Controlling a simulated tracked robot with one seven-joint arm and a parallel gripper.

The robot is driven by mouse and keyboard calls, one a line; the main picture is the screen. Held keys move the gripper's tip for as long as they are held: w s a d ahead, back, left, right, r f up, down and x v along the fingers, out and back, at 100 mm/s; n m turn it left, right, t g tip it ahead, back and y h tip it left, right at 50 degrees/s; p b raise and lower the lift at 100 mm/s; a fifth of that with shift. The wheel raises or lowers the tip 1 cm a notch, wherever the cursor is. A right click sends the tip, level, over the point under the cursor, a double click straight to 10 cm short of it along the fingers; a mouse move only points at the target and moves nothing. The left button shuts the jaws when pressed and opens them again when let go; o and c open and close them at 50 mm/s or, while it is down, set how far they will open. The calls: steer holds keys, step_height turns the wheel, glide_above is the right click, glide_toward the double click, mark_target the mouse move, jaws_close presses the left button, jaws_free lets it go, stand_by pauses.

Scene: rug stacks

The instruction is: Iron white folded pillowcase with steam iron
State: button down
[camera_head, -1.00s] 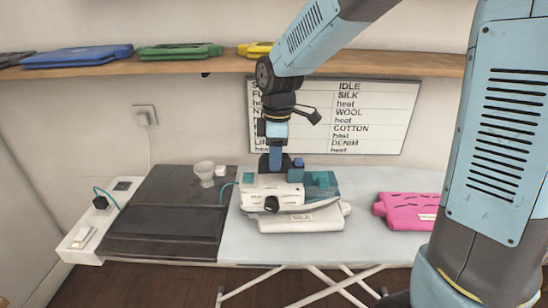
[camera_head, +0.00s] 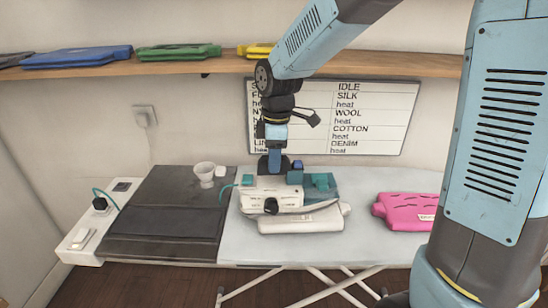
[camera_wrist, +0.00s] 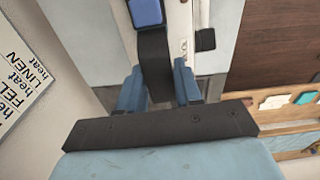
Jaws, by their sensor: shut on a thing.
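The white and teal steam iron (camera_head: 262,197) is above the white folded pillowcase (camera_head: 300,219) on the ironing board (camera_head: 375,247). The pillowcase carries a small label and its near part shows in front of the iron. My gripper (camera_head: 276,172) points down and is shut on the iron's handle. In the wrist view, the fingers of my gripper (camera_wrist: 159,88) are on either side of the dark handle (camera_wrist: 154,62). A blue button (camera_wrist: 146,13) shows on the iron there. Whether the iron's sole touches the cloth is hidden.
A pink folded cloth (camera_head: 404,211) lies right on the board. A dark rest plate (camera_head: 165,220), a small white cup (camera_head: 204,172) and a white power strip (camera_head: 81,239) are left. A heat chart (camera_head: 370,110) hangs behind, below a shelf (camera_head: 225,64) with folded cloths.

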mark_target(291, 165)
steer(key=shift+d, duration=0.15)
steer(key=shift+d, duration=1.1)
steer(key=shift+d, duration=1)
steer(key=shift+d, duration=0.3)
stand_by(0.5)
steer(key=shift+a+r, duration=0.1)
steer(key=shift+r, duration=3.45)
